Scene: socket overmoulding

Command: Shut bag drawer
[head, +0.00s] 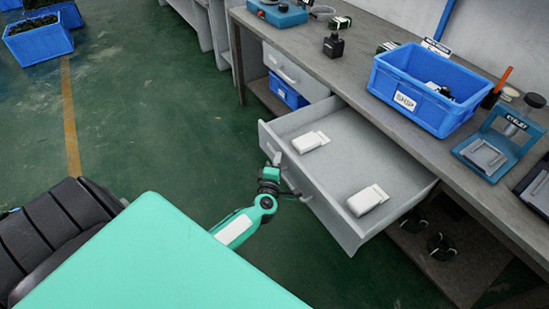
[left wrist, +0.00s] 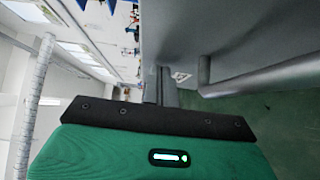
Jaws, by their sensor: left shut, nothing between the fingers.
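The grey bag drawer (head: 330,198) stands pulled out from under the workbench in the head view. Two white bags lie in it, one near the left (head: 310,142) and one near the front right (head: 367,199). My left gripper (head: 287,191) is shut and empty at the outer side of the drawer front, close to its handle (head: 304,196). In the left wrist view the shut fingers (left wrist: 159,88) point at the grey drawer front (left wrist: 230,40), beside the bar handle (left wrist: 262,80). I cannot tell whether they touch. My right gripper is not in view.
The workbench top (head: 345,65) carries a blue bin (head: 420,95) of dark parts and a blue fixture (head: 500,145). A shut drawer (head: 290,72) is left of the open one. Green floor (head: 165,120) lies clear left of the bench.

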